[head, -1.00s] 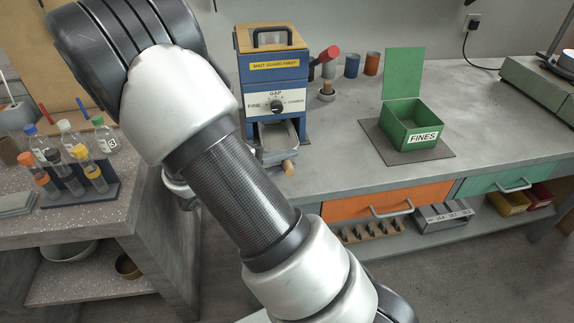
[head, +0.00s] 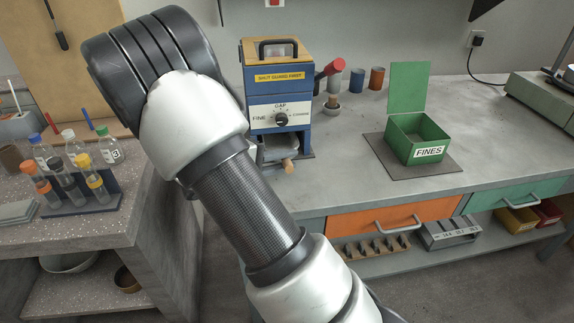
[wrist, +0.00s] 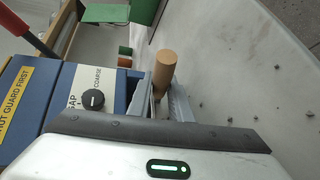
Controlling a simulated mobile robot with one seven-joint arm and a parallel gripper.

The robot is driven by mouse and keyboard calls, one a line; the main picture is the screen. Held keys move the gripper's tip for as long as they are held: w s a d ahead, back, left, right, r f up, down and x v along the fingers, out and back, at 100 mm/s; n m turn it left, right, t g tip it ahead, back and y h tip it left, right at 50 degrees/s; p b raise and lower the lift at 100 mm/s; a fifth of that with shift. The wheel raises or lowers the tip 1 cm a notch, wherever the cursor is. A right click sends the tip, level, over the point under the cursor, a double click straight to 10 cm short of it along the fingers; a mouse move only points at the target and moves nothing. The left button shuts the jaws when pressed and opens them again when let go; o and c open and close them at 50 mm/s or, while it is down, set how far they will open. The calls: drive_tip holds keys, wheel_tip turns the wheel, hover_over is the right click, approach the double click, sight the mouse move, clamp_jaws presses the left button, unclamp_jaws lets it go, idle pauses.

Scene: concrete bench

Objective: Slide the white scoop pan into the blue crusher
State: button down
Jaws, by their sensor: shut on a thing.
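The blue crusher (head: 252,112) stands upright on the bench in the head view, with a dial and a yellow "SHUT GUARD FIRST" label. The pale scoop pan (head: 277,152) is in the crusher's low front opening, most of it inside. Its wooden handle (head: 287,166) sticks out at the front; the handle also shows in the wrist view (wrist: 166,62). My gripper (wrist: 160,90) is shut on the pan at the handle end, close to the crusher's front. In the head view my arm hides the gripper. The exact contact between fingers and pan is partly hidden.
A red-ended lever (head: 333,68) sticks out at the crusher's right. Small cups (head: 357,78) stand behind it. The open green FINES box (head: 415,140) sits on a dark mat further right. Bench between is clear. Bottles and a vial rack (head: 85,192) stand on the left counter.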

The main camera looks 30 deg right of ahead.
drive_tip(key=shift+w+d+b, duration=0.2)
drive_tip(key=shift+w, duration=0.55)
drive_tip(key=shift+w+d+b, duration=0.15)
drive_tip(key=shift+w+d, duration=0.05)
drive_tip(key=shift+w, duration=0.5)
drive_tip(key=c, duration=1.5)
unclamp_jaws()
drive_tip(key=shift+c, duration=0.2)
drive_tip(key=shift+a, duration=0.1)
drive_tip(key=p+v, duration=0.3)
drive_tip(key=v, duration=1.4)
drive_tip(key=shift+r, duration=0.15)
